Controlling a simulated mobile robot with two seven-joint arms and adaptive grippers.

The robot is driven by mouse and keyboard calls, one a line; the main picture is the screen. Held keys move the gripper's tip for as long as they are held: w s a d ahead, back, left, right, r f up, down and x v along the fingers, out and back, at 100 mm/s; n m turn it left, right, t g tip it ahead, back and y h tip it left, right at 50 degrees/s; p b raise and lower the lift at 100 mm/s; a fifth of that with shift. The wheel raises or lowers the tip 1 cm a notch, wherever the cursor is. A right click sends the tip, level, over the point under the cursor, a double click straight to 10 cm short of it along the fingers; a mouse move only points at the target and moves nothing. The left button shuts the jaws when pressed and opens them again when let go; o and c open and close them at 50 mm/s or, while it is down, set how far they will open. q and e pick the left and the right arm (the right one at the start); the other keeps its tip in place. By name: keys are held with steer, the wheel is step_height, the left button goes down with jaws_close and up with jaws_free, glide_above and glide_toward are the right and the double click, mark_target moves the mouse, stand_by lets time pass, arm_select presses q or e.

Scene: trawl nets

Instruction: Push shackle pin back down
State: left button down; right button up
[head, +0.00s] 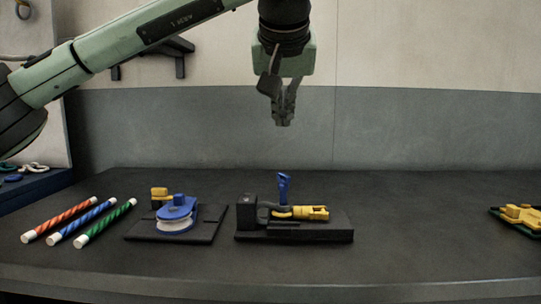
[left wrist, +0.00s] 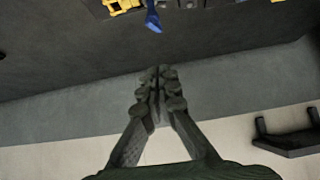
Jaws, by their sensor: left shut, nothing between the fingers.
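The shackle assembly, with a yellow part (head: 312,213) and a dark grey part, lies on a black base (head: 300,235) at the middle of the table. A blue pin (head: 283,186) with a flat head stands up out of it. The pin also shows at the top of the left wrist view (left wrist: 153,18), near a yellow part (left wrist: 122,5). My left gripper (head: 284,121) points down, shut and empty, well above the pin and apart from it. It also shows in the left wrist view (left wrist: 157,82). My right gripper is not in view.
A black plate (head: 138,232) with a blue and white pulley (head: 177,213) stands left of the shackle base. Several striped rods (head: 105,221) lie farther left. A tray with yellow parts (head: 520,215) sits at the right edge. The table between is clear.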

arm_select(q)
steer(key=p, duration=0.1)
glide_above(283, 181)
step_height(283, 181, down, 7)
steer(key=f, duration=0.2)
steer(key=s+f, duration=0.1)
steer(key=f, duration=0.1)
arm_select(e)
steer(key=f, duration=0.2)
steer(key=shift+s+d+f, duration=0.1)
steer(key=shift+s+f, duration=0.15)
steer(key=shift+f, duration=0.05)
arm_select(q)
steer(key=shift+f, duration=0.2)
step_height(283, 181, down, 3)
steer(key=shift+r+b, duration=0.1)
steer(key=shift+b, duration=0.75)
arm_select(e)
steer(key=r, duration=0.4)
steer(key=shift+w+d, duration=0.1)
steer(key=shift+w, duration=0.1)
